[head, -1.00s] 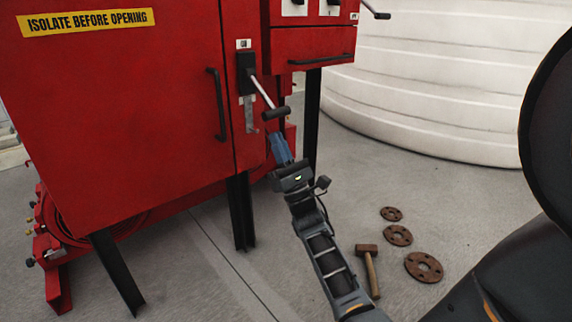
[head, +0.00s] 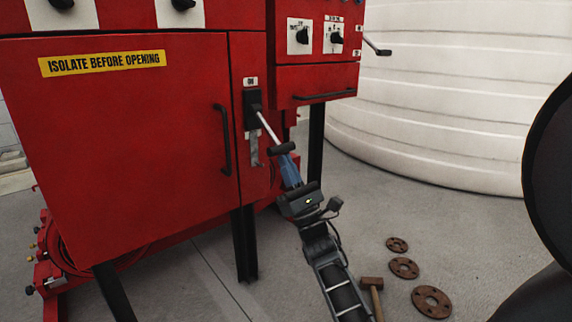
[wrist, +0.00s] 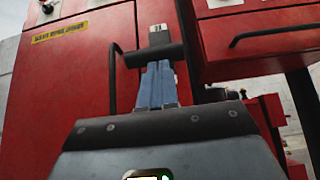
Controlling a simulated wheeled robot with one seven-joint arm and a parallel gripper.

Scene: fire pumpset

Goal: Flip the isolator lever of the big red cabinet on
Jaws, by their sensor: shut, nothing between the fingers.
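The big red cabinet (head: 130,130) fills the left of the head view, with a yellow "ISOLATE BEFORE OPENING" label. Its isolator lever (head: 268,128) is a silver rod with a black crossbar grip (head: 281,148), coming out of a black housing (head: 252,108) below a small "ON" plate. The rod slants down and outward. My gripper (head: 288,160) is shut, its blue fingers just below the crossbar grip. In the wrist view the gripper (wrist: 156,72) has its fingertips at the dark crossbar (wrist: 154,55); whether they touch it I cannot tell. The cabinet also shows behind it (wrist: 70,85).
A black door handle (head: 222,140) is left of the lever. A smaller red box (head: 300,85) with knobs and a side lever (head: 377,46) stands right. A hammer (head: 372,285) and rusty flanges (head: 404,268) lie on the floor. A white tank (head: 440,100) stands behind.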

